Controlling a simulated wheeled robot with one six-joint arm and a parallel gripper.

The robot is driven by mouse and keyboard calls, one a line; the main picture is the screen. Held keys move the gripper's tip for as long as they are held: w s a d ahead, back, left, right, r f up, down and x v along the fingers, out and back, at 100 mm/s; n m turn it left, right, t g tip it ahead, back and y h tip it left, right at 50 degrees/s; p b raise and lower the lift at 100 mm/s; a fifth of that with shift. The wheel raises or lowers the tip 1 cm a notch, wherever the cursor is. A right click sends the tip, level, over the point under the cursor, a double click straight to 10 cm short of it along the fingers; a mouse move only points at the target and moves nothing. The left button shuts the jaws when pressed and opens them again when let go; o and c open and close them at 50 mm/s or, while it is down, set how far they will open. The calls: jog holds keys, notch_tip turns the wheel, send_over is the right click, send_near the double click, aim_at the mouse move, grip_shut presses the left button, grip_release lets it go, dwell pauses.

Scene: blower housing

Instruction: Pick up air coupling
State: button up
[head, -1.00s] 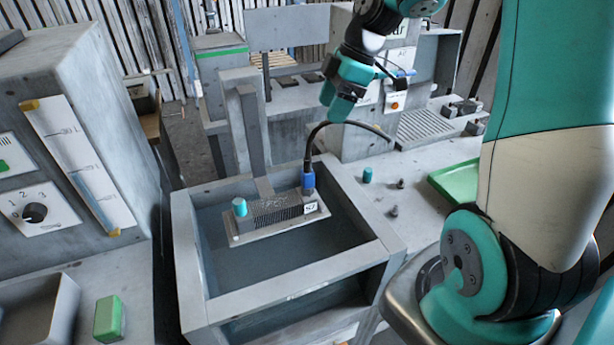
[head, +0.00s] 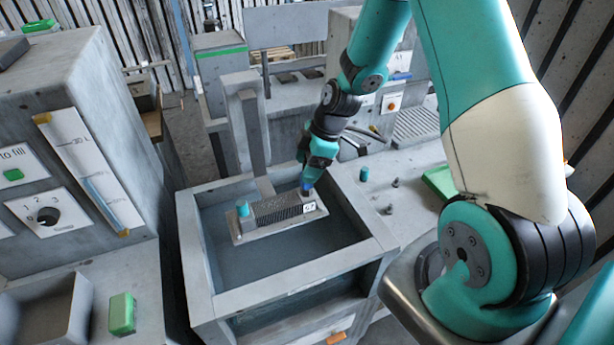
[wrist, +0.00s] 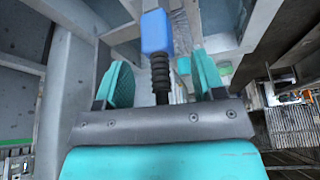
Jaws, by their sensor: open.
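The air coupling (head: 306,188) is a blue block that stands upright on the right end of the grey finned housing (head: 278,212), beside a small white label. In the wrist view the blue coupling (wrist: 155,32) shows with its black ribbed hose sleeve, which runs down between my fingers. My gripper (head: 309,179) is directly over the coupling, pointing down, and hides much of it. In the wrist view my gripper (wrist: 162,80) is open, with one teal finger on each side of the black sleeve and visible gaps. The blue block is still in the housing.
The housing hangs in an open grey tank (head: 250,297) with raised walls. A teal cap (head: 243,208) tops the housing's left end. A loose teal cap (head: 364,174) and small dark fittings stand on the right bench. A green tray (head: 439,181) lies farther right.

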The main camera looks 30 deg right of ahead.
jog(key=shift+x, duration=1.35)
grip_shut()
jog(key=shift+r, duration=0.15)
notch_tip(320, 180, up, 20)
jog(key=b, duration=0.4)
